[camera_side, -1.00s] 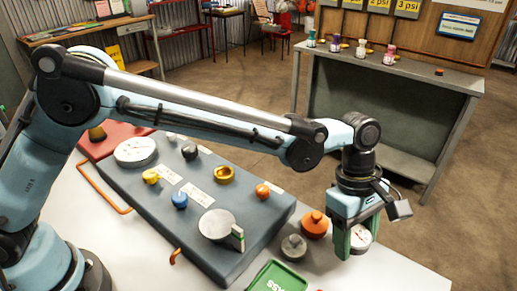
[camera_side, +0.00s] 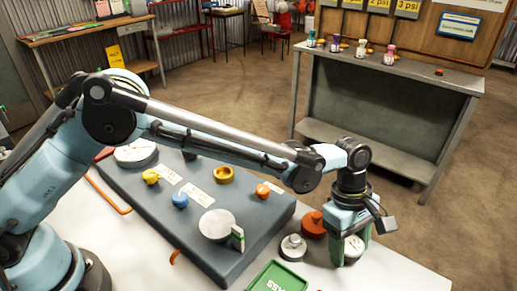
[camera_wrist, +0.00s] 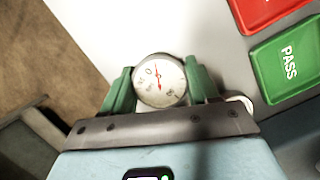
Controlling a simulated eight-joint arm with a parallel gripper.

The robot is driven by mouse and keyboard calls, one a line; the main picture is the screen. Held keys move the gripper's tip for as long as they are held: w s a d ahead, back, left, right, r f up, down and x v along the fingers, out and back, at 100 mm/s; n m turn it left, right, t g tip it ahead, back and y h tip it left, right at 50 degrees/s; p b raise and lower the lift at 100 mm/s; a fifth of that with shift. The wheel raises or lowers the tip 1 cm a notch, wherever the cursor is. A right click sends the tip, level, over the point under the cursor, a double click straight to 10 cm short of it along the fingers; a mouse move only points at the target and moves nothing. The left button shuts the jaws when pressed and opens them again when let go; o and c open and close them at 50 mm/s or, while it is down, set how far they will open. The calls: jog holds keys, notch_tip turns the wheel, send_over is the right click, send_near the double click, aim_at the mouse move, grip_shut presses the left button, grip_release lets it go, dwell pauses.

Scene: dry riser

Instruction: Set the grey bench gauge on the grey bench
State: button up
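The grey bench gauge (camera_side: 353,249) is a round gauge with a white dial and red needle. It sits between the green fingers of my gripper (camera_side: 352,251), which is low over the front right of the white table. In the wrist view the dial (camera_wrist: 160,80) faces the camera, with the fingers of my gripper (camera_wrist: 160,88) against both sides. I cannot tell whether its underside touches the table. The grey bench (camera_side: 440,78) stands at the back right, apart from my gripper.
An orange knob-topped piece (camera_side: 313,225) and a grey one (camera_side: 293,247) stand just left of my gripper. A green PASS tray (camera_side: 276,279) lies in front. A dark panel (camera_side: 255,235) with knobs is further left. Several small bottles stand on the bench's left; its right top is mostly clear.

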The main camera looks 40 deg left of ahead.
jog(key=o, duration=0.4)
jog(key=v, duration=1.2)
jog(key=a+r+m+t, duration=0.25)
jog(key=a+r, duration=0.25)
jog(key=a, duration=0.5)
jog(key=s+a+f+m+t+y, duration=0.1)
jog(key=s+a+m+t, duration=0.1)
jog(key=a, duration=0.5)
jog(key=s+a+f+m+t+y, duration=0.1)
jog(key=s+a+m+t, duration=0.1)
jog(key=s+a+m, duration=0.3)
jog(key=s+a+f+m+t+y, duration=0.1)
jog(key=s+a+m, duration=0.3)
jog(key=a, duration=0.6)
jog(key=shift+s+t, duration=0.45)
jog(key=shift+s, duration=0.2)
